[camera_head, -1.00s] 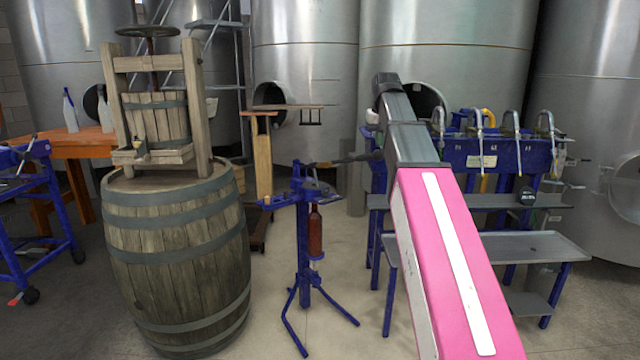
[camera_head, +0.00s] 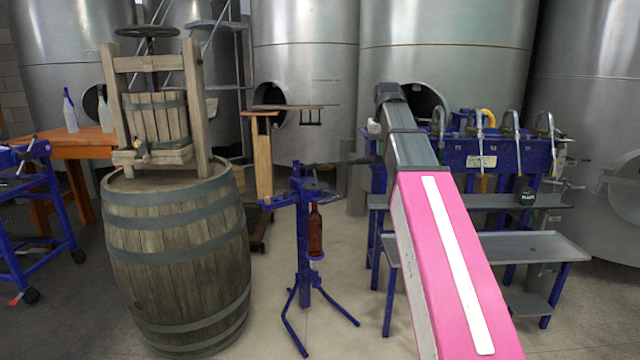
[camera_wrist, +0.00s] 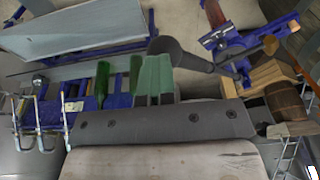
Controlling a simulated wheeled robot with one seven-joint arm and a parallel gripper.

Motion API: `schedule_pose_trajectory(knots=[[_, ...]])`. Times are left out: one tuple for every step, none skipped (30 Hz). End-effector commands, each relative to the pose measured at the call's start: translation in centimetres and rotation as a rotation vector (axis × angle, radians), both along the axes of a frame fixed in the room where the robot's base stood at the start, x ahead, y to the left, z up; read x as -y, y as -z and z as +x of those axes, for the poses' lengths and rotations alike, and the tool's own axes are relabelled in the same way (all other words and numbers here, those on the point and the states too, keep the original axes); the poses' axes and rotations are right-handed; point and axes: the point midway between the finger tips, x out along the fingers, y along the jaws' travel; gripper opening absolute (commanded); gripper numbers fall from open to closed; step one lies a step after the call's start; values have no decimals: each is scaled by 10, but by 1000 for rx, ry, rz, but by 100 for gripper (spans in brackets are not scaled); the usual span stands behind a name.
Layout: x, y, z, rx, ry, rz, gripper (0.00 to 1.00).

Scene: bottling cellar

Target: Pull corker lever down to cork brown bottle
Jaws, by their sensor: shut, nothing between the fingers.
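The blue floor corker (camera_head: 303,215) stands on its splayed legs in the middle of the head view. The brown bottle (camera_head: 315,232) is upright in it, below the head. In the wrist view the lever's thick dark grip (camera_wrist: 168,48) lies right by the tips of my gripper (camera_wrist: 155,82), which is shut and empty. I cannot tell whether they touch. The corker (camera_wrist: 232,48) and part of the bottle (camera_wrist: 214,12) show at upper right. My fingertips are hidden in the head view.
A large barrel (camera_head: 180,265) with a wooden press (camera_head: 155,105) stands left of the corker. A blue bottle filler (camera_head: 500,155) with grey shelves stands close on the right, beside my arm. Steel tanks (camera_head: 305,60) fill the back. Floor in front of the corker is clear.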

Motion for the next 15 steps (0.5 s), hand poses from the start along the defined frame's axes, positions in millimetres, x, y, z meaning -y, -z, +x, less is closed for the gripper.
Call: schedule_pose_trajectory(knots=[[-1,4,1,3,-2,3,0],[-1,5,1,4,-2,3,0],[-1,7,2,4,-2,3,0],[-1,8,2,5,-3,3,0],[-1,10,2,6,-3,4,0],[-1,12,2,6,-3,4,0],[-1,13,2,7,-3,4,0],[-1,14,2,7,-3,4,0],[-1,15,2,7,-3,4,0],[-1,16,2,7,-3,4,0],[-1,16,2,7,-3,4,0],[-1,16,2,7,-3,4,0],[-1,16,2,7,-3,3,0],[-1,16,2,7,-3,3,0],[-1,16,2,6,-3,3,0]])
